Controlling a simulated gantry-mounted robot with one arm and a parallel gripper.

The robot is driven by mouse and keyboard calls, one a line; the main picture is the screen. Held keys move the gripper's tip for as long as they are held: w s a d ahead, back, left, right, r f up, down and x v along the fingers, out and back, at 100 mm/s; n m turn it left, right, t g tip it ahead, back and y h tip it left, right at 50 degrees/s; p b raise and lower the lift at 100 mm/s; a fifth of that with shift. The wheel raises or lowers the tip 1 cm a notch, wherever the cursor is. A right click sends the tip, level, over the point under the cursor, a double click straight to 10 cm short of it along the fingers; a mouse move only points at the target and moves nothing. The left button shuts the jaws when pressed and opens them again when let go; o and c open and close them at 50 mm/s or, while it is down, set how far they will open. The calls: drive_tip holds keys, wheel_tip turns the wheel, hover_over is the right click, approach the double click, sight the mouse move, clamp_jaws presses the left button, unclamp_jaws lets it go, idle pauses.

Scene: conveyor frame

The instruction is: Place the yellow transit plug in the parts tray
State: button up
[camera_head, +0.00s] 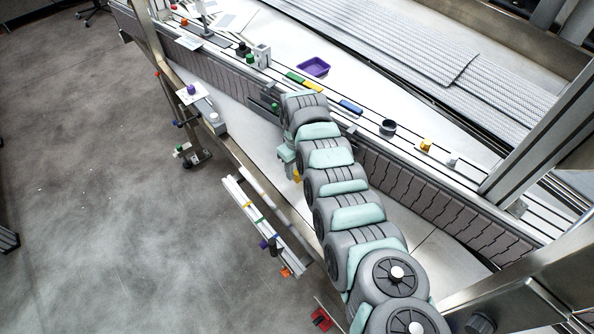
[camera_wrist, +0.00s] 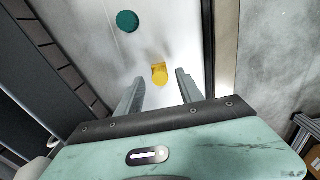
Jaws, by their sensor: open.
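A small yellow plug (camera_wrist: 159,73) lies on a pale surface in the wrist view, between the lines of my two fingers and slightly beyond their tips. My gripper (camera_wrist: 158,80) is open and empty, its fingers apart on either side of the plug with no visible contact. In the head view a yellow piece (camera_head: 297,176) shows beside my arm, partly hidden by it. The gripper there is mostly hidden by the arm. A purple tray (camera_head: 313,67) stands on the conveyor frame's white surface beyond my arm and looks empty.
A round teal-green piece (camera_wrist: 127,21) lies beyond the plug in the wrist view. Along the rail are a green block, a yellow block, a blue block (camera_head: 350,107), a dark ring (camera_head: 388,127) and a yellow cube (camera_head: 426,145). A metal post (camera_head: 540,110) stands at right.

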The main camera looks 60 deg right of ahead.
sight(297, 172)
wheel_tip(297, 172, up, 9)
drive_tip(key=p, duration=0.1)
drive_tip(key=shift+f, duration=0.2)
drive_tip(key=shift+o, duration=0.6)
drive_tip(key=shift+r, duration=0.55)
